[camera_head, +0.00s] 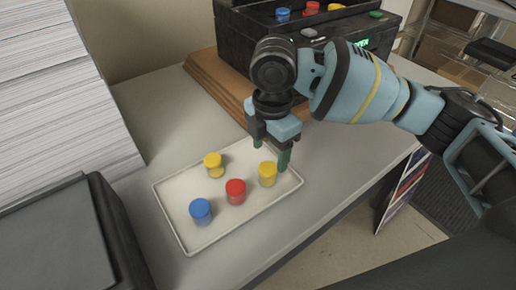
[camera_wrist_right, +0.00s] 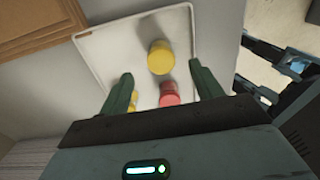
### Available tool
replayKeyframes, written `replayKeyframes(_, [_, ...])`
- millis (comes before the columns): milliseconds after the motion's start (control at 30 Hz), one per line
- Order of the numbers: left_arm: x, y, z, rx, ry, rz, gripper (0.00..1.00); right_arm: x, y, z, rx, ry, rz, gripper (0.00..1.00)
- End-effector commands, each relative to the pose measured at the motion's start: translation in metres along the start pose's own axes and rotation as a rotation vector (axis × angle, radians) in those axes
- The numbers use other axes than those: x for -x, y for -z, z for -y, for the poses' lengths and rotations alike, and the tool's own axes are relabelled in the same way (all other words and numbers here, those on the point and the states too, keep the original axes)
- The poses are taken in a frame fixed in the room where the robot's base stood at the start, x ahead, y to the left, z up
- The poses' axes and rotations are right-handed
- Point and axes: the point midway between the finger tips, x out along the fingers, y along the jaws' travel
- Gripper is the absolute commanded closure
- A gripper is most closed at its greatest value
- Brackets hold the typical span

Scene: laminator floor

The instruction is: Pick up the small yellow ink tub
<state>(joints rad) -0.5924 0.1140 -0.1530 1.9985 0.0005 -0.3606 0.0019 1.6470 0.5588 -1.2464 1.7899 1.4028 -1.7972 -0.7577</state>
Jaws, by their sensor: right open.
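Two yellow tubs stand on a white tray (camera_head: 178,222). One yellow tub (camera_head: 213,165) is at the back left and looks a little smaller; the other yellow tub (camera_head: 267,173) is near the right end. My right gripper (camera_head: 271,154) is open and empty, pointing down just above and behind the right-end tub. In the right wrist view, that tub (camera_wrist_right: 160,57) shows ahead between the open fingers (camera_wrist_right: 160,78). The other yellow tub (camera_wrist_right: 133,101) is partly hidden behind a finger there. My left gripper is not in view.
A red tub (camera_head: 235,191) and a blue tub (camera_head: 200,211) stand on the same tray. A black machine (camera_head: 305,35) on a wooden board (camera_head: 212,88) stands behind. Paper stacks (camera_head: 60,100) are at the left. Bare table lies around the tray.

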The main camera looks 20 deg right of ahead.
Motion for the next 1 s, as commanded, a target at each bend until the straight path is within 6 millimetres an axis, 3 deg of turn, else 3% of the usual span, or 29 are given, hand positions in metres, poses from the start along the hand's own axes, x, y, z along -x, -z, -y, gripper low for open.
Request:
replayKeyframes(267, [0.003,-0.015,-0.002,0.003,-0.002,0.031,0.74,0.0,-0.001,0.0,0.001,0.002,0.003,0.35])
replayKeyframes(400, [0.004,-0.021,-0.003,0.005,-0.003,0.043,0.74,-0.009,-0.001,0.0,0.001,0.003,0.002,0.35])
replayKeyframes(567, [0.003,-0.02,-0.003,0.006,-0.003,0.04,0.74,-0.024,0.0,0.001,0.001,0.002,0.003,0.35])
replayKeyframes(733, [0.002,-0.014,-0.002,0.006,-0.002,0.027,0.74,-0.027,0.0,0.0,0.001,0.0,0.002,0.35])
replayKeyframes(1000, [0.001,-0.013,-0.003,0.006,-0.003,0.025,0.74,-0.062,0.004,0.002,0.0,0.003,0.003,0.35])
